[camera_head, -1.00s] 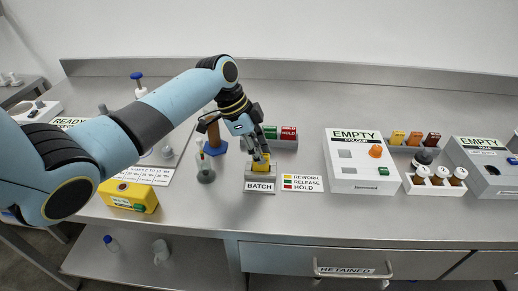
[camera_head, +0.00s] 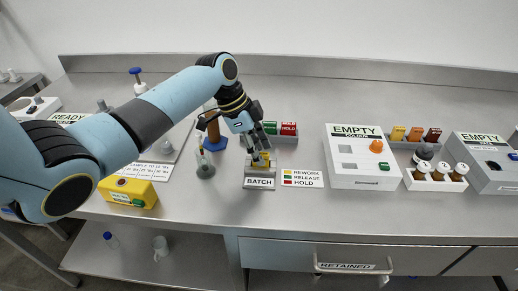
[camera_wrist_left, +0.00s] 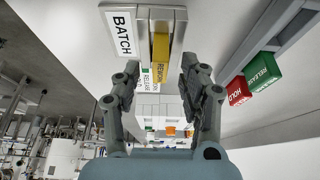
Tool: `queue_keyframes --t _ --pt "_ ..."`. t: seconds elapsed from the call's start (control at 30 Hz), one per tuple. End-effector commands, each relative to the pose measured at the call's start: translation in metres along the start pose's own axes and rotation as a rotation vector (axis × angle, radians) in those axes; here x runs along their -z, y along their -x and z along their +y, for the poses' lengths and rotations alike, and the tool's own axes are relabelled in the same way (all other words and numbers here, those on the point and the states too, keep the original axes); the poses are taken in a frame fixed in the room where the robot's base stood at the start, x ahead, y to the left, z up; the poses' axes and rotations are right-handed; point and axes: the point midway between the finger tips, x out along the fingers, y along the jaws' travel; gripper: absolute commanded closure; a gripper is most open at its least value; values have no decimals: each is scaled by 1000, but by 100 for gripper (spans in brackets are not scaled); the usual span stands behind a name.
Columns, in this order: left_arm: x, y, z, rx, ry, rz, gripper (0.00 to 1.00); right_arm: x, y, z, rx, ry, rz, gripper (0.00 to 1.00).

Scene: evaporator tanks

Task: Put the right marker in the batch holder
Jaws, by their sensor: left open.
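The batch holder (camera_head: 260,183) is a small grey block labelled BATCH near the bench's front. A yellow marker (camera_head: 265,157) stands in its slot. In the left wrist view this marker (camera_wrist_left: 161,46) reads REWORK and sits in the slot of the holder (camera_wrist_left: 121,31). My left gripper (camera_head: 259,158) is at the marker, pointing down, with its fingers partly hiding it. In the wrist view the left gripper (camera_wrist_left: 160,68) is open, with one finger either side of the marker's line and visible gaps. My right gripper is out of view.
A green marker (camera_head: 270,128) and a red HOLD marker (camera_head: 288,129) stand in a rack behind the holder. A colour legend card (camera_head: 302,178) lies right of the holder. A flask (camera_head: 205,168) and a yellow box (camera_head: 128,192) are to the left. A white EMPTY machine (camera_head: 357,160) stands right.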

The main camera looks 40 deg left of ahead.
Motion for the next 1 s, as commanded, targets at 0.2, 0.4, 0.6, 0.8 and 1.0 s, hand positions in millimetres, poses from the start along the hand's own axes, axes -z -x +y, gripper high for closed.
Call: queue_keyframes --t 0.2,0.4,0.6,0.8,1.0 --pt "-1 31 -1 5 -3 -2 57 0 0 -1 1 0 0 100" --pt "-1 77 -2 5 -2 -2 57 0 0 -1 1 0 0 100" --pt "-1 109 -1 3 -1 -2 57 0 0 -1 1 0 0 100" --pt "0 119 0 1 -1 0 57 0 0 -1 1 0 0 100" --pt "-1 114 6 1 11 -7 57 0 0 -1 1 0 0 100"
